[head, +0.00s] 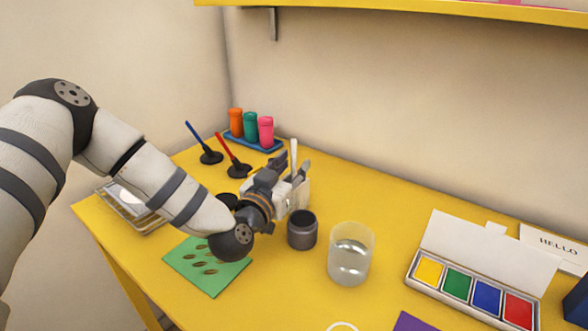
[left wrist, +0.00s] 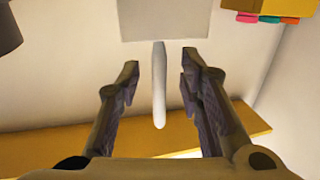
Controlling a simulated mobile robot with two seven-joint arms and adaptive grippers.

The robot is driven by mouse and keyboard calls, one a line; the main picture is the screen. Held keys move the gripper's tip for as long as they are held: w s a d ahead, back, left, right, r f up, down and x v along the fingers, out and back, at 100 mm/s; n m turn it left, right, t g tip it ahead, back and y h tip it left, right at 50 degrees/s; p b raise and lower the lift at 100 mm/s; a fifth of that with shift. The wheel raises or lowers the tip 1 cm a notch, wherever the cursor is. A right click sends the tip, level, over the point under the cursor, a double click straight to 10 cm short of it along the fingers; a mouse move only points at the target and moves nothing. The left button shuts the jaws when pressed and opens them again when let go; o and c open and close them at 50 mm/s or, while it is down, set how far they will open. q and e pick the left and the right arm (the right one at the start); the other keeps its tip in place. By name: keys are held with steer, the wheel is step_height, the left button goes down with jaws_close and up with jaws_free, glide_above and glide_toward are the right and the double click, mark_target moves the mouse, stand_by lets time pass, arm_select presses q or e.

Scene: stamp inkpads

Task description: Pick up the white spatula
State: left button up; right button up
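The white spatula (head: 293,155) stands upright at the far middle of the yellow table, its lower part in or behind a pale block-like holder (head: 302,194). My left gripper (head: 288,168) is at the spatula, with its fingers open on either side of it. In the left wrist view the white spatula (left wrist: 160,85) shows between the two open fingers (left wrist: 160,80), with a visible gap to each. The pale holder (left wrist: 163,18) is at the top of that view. My right gripper is in neither view.
A dark cup (head: 302,230) and a clear glass (head: 350,254) stand in front of the gripper. Behind it are colored bottles (head: 250,126) and red and blue sticks (head: 226,147) on black bases. A paint box (head: 472,285) lies right; a green card (head: 206,266) lies front left.

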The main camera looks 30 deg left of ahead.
arm_select(q)
steer(key=shift+w+f, duration=0.1)
steer(key=shift+w, duration=0.4)
jaws_close()
